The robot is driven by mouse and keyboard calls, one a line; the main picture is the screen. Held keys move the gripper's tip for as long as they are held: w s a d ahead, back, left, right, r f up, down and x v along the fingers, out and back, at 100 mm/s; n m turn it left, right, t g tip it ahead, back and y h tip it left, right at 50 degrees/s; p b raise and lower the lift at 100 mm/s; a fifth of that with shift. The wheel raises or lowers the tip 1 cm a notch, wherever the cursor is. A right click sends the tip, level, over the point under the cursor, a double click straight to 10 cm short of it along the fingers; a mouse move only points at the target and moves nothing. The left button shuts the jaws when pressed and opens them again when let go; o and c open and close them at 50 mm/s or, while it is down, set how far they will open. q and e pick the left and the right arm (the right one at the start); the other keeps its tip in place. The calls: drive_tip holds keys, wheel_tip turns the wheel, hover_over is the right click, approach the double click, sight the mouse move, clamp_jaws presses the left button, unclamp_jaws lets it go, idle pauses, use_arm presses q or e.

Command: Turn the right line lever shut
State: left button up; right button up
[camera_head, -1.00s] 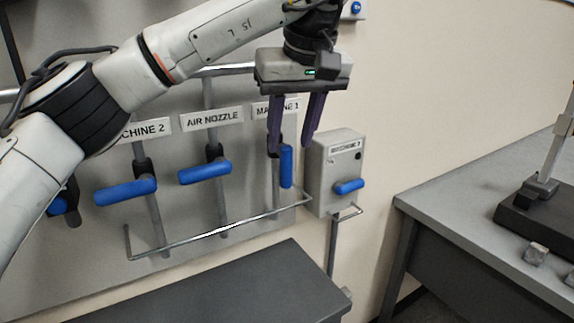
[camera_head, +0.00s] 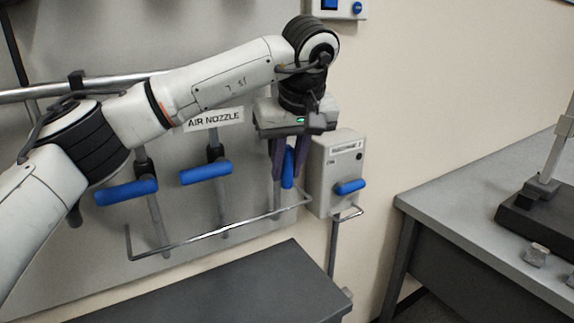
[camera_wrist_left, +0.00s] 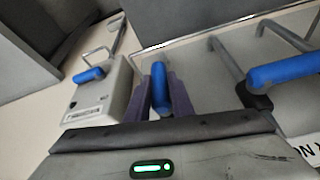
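The right line lever (camera_head: 288,168) is a blue handle hanging upright at the right end of the pipe panel. My left gripper (camera_head: 289,166) is over it from above, with one purple finger on each side. In the left wrist view the lever (camera_wrist_left: 160,88) stands between the two fingers (camera_wrist_left: 160,94), which appear to rest close against it. The valve body behind the lever is hidden by the gripper. My right gripper is not in view.
Blue levers on the air nozzle line (camera_head: 206,172) and another line (camera_head: 126,191) stick out sideways. A grey box (camera_head: 326,187) with a blue handle is just right of the gripper. A metal rail (camera_head: 225,228) runs below. A grey bench (camera_head: 470,235) stands right.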

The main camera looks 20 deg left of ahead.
use_arm(q)
clamp_jaws()
drive_tip(key=shift+r+p, duration=0.2)
drive_tip(key=shift+p, duration=0.4)
drive_tip(key=g+y+p, duration=0.1)
drive_tip(key=p, duration=0.2)
drive_tip(key=shift+s+r, duration=0.1)
drive_tip(key=shift+s, duration=0.05)
drive_tip(key=shift+a+m+g+y, duration=0.1)
drive_tip(key=shift+m+g+y, duration=0.2)
drive_tip(key=shift+g, duration=0.2)
drive_tip(key=shift+s, duration=0.1)
drive_tip(key=shift+s+a+m+g+y, duration=0.15)
drive_tip(key=shift+m+g+y, duration=0.05)
drive_tip(key=shift+g+y, duration=0.5)
drive_tip(key=shift+s+a+m+g+y, duration=0.15)
drive_tip(key=shift+m+g+y, duration=0.05)
drive_tip(key=shift+g+y, duration=0.45)
drive_tip(key=shift+g, duration=0.25)
drive_tip(key=o, duration=0.8)
unclamp_jaws()
